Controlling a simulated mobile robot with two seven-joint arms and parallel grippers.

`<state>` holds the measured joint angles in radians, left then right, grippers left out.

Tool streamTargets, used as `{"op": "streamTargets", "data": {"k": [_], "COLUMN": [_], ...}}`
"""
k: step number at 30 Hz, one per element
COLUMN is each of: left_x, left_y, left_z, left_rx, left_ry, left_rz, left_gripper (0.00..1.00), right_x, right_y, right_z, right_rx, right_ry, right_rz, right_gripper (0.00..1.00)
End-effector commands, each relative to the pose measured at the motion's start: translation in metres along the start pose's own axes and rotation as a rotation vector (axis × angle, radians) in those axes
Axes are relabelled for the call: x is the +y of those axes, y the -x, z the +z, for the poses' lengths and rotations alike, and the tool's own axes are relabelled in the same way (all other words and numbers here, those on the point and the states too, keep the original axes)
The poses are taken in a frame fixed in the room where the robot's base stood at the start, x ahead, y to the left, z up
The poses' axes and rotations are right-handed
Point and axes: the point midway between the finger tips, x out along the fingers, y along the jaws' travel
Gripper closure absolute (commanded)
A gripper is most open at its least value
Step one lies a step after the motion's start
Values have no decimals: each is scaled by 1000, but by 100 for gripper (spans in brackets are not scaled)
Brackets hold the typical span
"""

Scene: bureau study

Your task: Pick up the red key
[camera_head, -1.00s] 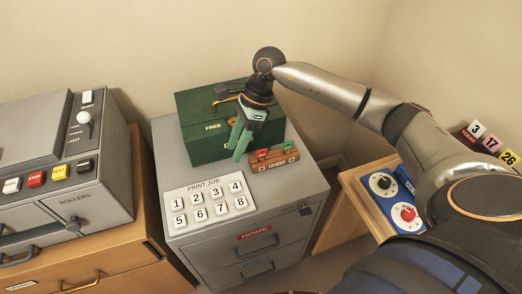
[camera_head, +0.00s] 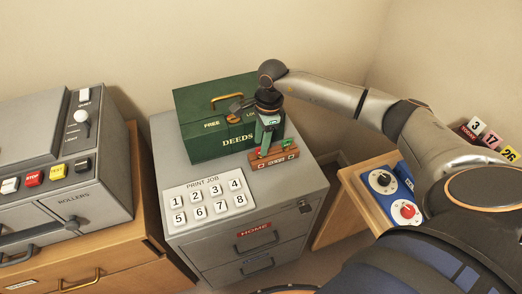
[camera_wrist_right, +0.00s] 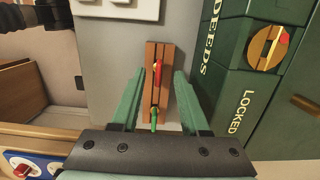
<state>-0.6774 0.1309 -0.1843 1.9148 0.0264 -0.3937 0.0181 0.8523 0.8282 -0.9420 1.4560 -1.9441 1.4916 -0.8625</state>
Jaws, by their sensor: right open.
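The red key (camera_wrist_right: 158,72) stands in a brown wooden rack (camera_wrist_right: 150,54), with a green key (camera_wrist_right: 154,115) beside it in the same rack. The rack (camera_head: 262,162) sits on the grey cabinet top in front of the green deeds box. My right gripper (camera_wrist_right: 157,82) is open above the rack, its green fingers on either side of it and nothing held. In the head view my right gripper (camera_head: 264,151) hides much of the keys. My left gripper is not in view.
The green deeds box (camera_head: 205,140) stands directly behind the rack. A print job keypad (camera_head: 207,184) lies on the grey cabinet (camera_head: 290,192) to the left. A machine with rollers (camera_head: 70,205) stands further left. A blue dial panel (camera_head: 388,192) is at right.

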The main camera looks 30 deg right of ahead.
Motion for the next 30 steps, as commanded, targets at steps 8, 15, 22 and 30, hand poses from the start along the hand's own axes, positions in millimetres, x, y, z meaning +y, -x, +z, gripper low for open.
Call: {"op": "streamTargets", "data": {"k": [8, 15, 22, 30], "left_x": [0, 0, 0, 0], "left_y": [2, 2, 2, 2], "left_z": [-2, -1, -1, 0], "left_rx": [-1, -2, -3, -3], "left_ry": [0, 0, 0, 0], "left_rz": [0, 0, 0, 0], "left_gripper": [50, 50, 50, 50], "right_x": [2, 2, 2, 2], "right_y": [-30, -31, -30, -30], "right_z": [-1, -1, -1, -1], "right_rx": [0, 0, 0, 0], "right_ry": [0, 0, 0, -1], "right_rz": [1, 0, 0, 0], "right_gripper": [55, 58, 84, 100]}}
